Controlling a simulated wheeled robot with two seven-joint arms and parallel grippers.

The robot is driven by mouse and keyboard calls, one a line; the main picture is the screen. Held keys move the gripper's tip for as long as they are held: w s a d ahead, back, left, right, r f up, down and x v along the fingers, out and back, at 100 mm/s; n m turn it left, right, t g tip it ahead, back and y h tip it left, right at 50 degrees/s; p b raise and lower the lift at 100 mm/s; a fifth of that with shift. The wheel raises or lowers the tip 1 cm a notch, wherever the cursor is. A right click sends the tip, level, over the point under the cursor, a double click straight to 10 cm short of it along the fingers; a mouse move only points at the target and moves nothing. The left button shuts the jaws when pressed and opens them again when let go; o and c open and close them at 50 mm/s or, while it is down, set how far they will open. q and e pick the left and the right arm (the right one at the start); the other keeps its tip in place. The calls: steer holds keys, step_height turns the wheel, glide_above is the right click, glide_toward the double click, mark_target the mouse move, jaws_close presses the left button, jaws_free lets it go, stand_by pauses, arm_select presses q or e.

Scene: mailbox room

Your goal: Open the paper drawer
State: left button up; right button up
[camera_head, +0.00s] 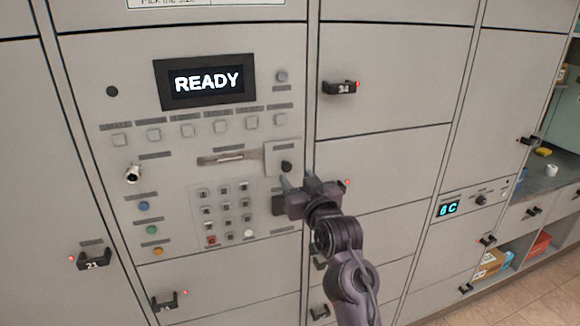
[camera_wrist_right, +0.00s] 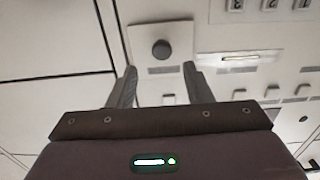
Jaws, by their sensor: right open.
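A small square grey panel (camera_head: 283,150) with a dark round knob (camera_head: 286,166) sits at the right of the control panel, beside a horizontal slot. Its label is too small to read, so I cannot tell for sure that it is the paper drawer. It looks closed. My right gripper (camera_head: 298,181) is open and empty, just below the knob in the head view. In the right wrist view, the knob (camera_wrist_right: 162,50) shows beyond and between the two open fingers (camera_wrist_right: 160,72), apart from them. My left gripper is not in view.
The control panel has a READY screen (camera_head: 207,80), a keypad (camera_head: 228,209), several buttons and a metal key lock (camera_head: 133,174). Locker doors with dark handles surround it, such as the handle marked 34 (camera_head: 340,88). A shelf counter (camera_head: 548,180) stands at the far right.

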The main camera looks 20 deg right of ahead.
mark_target(288, 168)
steer(key=w, duration=0.1)
steer(key=w+p, duration=0.1)
steer(key=w, duration=0.2)
steer(key=shift+w+a, duration=0.3)
steer(key=shift+w, duration=0.05)
steer(key=shift+w+p, duration=0.35)
steer(key=shift+w, duration=0.2)
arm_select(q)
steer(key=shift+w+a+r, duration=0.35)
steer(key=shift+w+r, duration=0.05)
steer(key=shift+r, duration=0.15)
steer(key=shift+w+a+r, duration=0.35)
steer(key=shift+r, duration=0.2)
arm_select(e)
steer(key=shift+w+f, duration=0.1)
steer(key=shift+w, duration=0.1)
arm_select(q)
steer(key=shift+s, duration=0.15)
arm_select(e)
jaws_close()
